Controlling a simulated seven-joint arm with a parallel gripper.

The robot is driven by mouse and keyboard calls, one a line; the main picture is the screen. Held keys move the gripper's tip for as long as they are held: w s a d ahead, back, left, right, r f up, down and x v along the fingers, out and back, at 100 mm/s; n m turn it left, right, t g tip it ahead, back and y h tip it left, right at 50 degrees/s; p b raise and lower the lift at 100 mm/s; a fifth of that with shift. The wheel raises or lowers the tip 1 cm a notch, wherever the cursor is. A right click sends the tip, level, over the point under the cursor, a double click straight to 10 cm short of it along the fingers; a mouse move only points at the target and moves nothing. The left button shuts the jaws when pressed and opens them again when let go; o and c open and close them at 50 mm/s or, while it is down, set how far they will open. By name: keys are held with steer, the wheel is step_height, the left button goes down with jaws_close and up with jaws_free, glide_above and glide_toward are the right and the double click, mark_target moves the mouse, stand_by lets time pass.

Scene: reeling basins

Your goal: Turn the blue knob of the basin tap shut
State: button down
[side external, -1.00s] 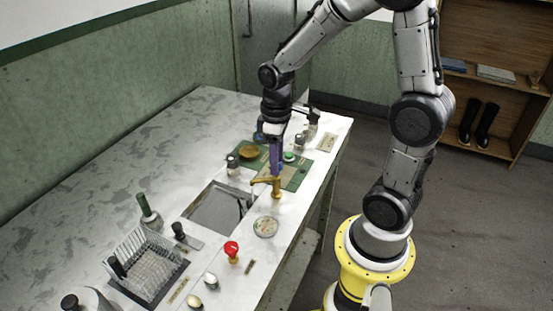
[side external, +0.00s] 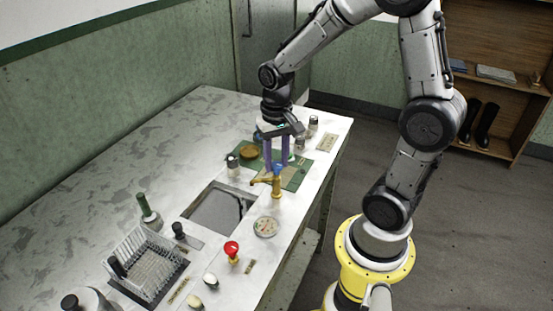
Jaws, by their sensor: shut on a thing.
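The brass basin tap (side external: 276,188) stands at the right edge of the sunken basin (side external: 188,213), its spout pointing left over it. Its blue knob (side external: 279,169) is at the top of the tap, small and partly hidden. My gripper (side external: 277,165) points down at the tap's top from above. Its two purple fingers show side by side with a gap, and they are shut on the blue knob. The exact contact is too small to see clearly.
A red-knobbed brass piece (side external: 232,251) and a round dish (side external: 266,227) stand in front of the tap. A green mat (side external: 296,177) with a brown bowl (side external: 249,152) lies behind it. A wire rack (side external: 150,262) stands at left. The table's far left is clear.

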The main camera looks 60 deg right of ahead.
mark_target(276, 164)
steer(key=shift+r+m, duration=0.1)
steer(key=shift+m, duration=0.5)
steer(key=c, duration=0.5)
jaws_free()
step_height(276, 164, up, 14)
stand_by(0.3)
